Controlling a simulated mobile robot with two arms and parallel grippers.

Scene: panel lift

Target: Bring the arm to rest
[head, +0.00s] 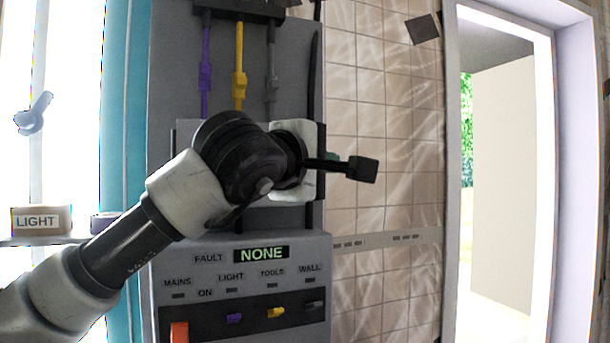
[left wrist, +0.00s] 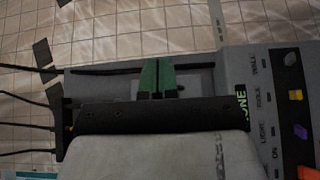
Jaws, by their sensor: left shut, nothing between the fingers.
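My left arm comes in from the left in the head view and crosses in front of the grey panel (head: 160,85). My left gripper (left wrist: 157,76) shows its green fingers together in the left wrist view, with nothing between them. The panel's display (head: 261,254) reads NONE beside the word FAULT. The purple (head: 205,75), yellow (head: 239,80) and grey (head: 272,72) cables hang from its top. My right gripper is not in view.
A red switch (head: 179,332) and purple, yellow and grey switches line the panel's lower face. A box labelled LIGHT (head: 42,220) stands on a shelf at left. A tiled wall (head: 385,120) and an open doorway (head: 505,180) lie to the right.

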